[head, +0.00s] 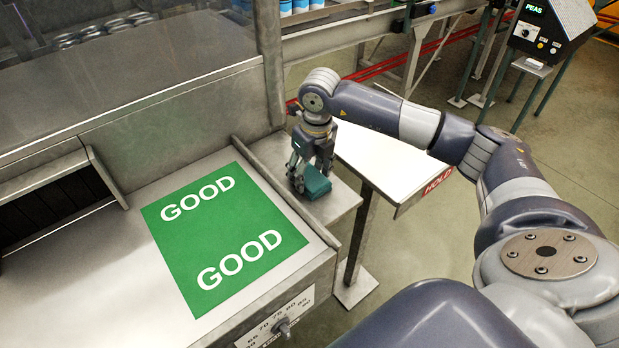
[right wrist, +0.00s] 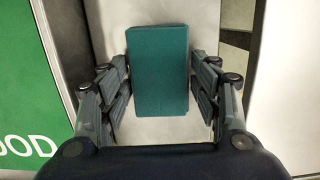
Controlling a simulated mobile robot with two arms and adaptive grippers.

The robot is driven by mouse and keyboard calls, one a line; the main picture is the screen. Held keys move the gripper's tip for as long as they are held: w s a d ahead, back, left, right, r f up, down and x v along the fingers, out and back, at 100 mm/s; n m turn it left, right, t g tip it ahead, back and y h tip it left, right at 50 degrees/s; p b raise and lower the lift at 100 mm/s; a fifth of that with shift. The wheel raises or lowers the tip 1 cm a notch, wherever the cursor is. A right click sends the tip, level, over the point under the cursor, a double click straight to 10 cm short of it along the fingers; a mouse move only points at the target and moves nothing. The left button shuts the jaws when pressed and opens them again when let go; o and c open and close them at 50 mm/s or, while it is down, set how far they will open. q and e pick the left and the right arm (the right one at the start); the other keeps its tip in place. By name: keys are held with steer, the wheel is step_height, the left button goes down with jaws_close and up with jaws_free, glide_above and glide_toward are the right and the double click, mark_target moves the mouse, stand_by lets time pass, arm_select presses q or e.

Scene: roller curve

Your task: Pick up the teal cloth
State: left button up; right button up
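The teal cloth (head: 317,183) is a folded, block-like pad on the small metal ledge to the right of the green GOOD mat. My right gripper (head: 312,172) points down over it. In the right wrist view the cloth (right wrist: 158,70) lies between the two fingers of the right gripper (right wrist: 160,88). The fingers are spread, with a narrow gap on the left side and a small or no visible gap on the right. The fingers do not look closed on it. My left gripper is in neither view.
The green mat (head: 222,235) lies on the metal counter to the left. A white HOLD table (head: 390,165) stands just right of the ledge (head: 340,203). A metal housing (head: 180,85) rises behind the counter. A dial plate (head: 280,325) is on the counter's front.

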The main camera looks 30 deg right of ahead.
mark_target(310, 175)
steer(key=shift+c, duration=1.4)
steer(key=shift+r, duration=0.1)
step_height(310, 175, up, 10)
steer(key=b, duration=0.2)
steer(key=shift+b, duration=0.3)
steer(key=shift+o, duration=0.4)
